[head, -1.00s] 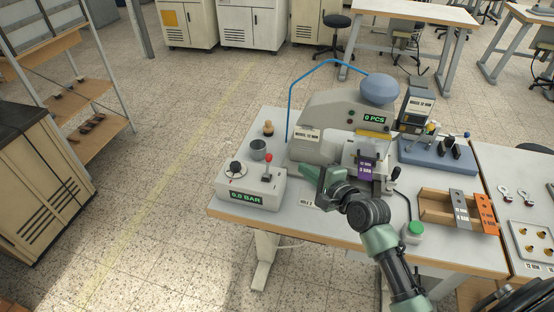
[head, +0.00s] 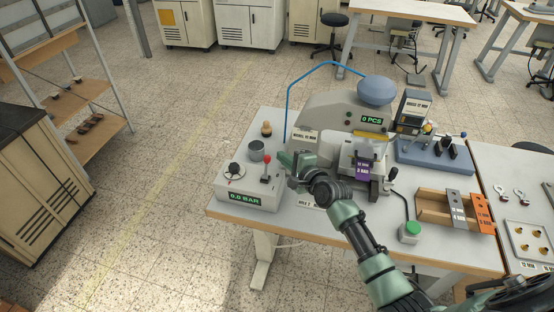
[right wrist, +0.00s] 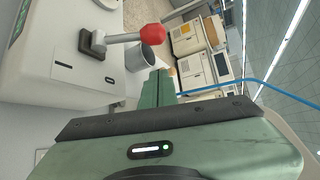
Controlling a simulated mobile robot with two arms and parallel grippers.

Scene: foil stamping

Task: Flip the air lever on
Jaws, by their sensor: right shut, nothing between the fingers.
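The air lever (head: 265,167) has a red knob and stands upright on the white air box (head: 240,196), whose display reads 0.0 BAR. In the right wrist view the lever's red knob (right wrist: 152,37) and grey shaft show close by, above the fingers in the picture. My right gripper (head: 284,158) is shut and empty, just right of the lever and apart from it. Its green fingers (right wrist: 158,88) also show in the right wrist view. My left gripper is not in view.
A round dial (head: 234,170) is on the box, left of the lever. A grey cup (head: 257,151) stands behind it. The stamping machine (head: 330,118) is behind my right arm. A wooden tray (head: 434,207) and green button (head: 411,229) lie to the right.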

